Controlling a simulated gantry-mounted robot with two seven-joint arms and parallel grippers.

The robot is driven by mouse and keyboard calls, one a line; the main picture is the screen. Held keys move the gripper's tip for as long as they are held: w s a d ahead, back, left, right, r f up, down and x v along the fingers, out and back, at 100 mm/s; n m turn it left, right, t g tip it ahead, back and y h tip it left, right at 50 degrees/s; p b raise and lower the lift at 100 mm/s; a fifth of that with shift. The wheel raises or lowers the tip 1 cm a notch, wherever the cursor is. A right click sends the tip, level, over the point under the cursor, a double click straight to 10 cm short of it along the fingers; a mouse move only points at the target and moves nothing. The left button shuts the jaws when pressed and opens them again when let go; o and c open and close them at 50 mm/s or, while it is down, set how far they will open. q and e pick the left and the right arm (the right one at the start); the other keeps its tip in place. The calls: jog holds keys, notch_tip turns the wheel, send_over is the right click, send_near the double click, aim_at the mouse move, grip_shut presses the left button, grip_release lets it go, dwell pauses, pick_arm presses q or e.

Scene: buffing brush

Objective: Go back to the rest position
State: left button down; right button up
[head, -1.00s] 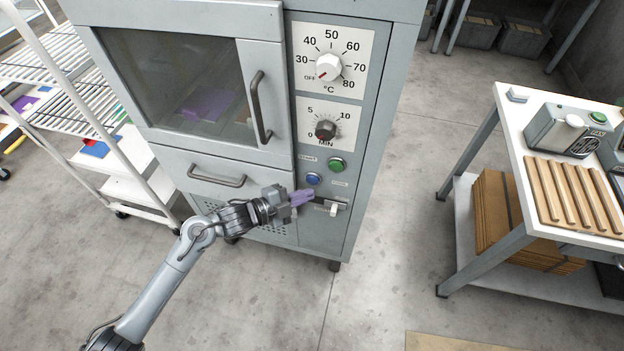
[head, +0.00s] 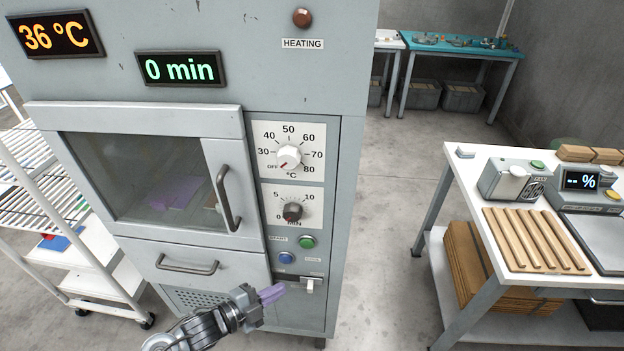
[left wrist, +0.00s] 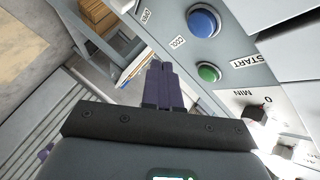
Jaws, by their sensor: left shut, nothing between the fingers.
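My left gripper (head: 272,293) is in front of the lower part of the grey oven cabinet (head: 180,120), below the blue button (head: 286,257) and left of the white lever switch (head: 308,284). Its purple fingers are closed together and empty; they also show in the left wrist view (left wrist: 160,75). The left wrist view shows a blue button (left wrist: 203,22) and a green button (left wrist: 208,72) to the right of the fingers. In the head view the displays read 36 °C (head: 55,37) and 0 min (head: 180,68). My right gripper is not in view.
A white wire rack cart (head: 60,200) stands left of the cabinet. A white table (head: 500,165) with a wooden slatted rack (head: 535,240) and small devices stands on the right. A teal-topped bench (head: 462,45) is at the back. Grey floor between cabinet and table is clear.

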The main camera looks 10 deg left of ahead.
pick_arm(q)
jog(key=s+d+f+n+y+p, duration=0.1)
jog(key=s+d+f+n, duration=0.1)
jog(key=s, duration=0.4)
jog(key=s+d+f+n+y+p, duration=0.1)
jog(key=s+d+f+n+p, duration=0.15)
jog(key=s, duration=0.35)
jog(key=s+a+r+n+g+y+p, duration=0.1)
jog(key=s+a+r+n+g+y, duration=0.1)
jog(key=s+a+n+g+y, duration=0.4)
jog(key=s+a+r+n+g+y, duration=0.1)
jog(key=s+a+r+n+g, duration=0.15)
jog(key=s+n, duration=0.55)
notch_tip(320, 180, up, 37)
jog(key=m+p, duration=0.1)
jog(key=p, duration=3.6)
jog(key=shift+s+a, duration=0.15)
jog(key=shift+a, duration=0.2)
jog(key=shift+f, duration=0.1)
notch_tip(320, 180, down, 16)
jog(key=b, duration=1.5)
jog(key=shift+b, duration=0.4)
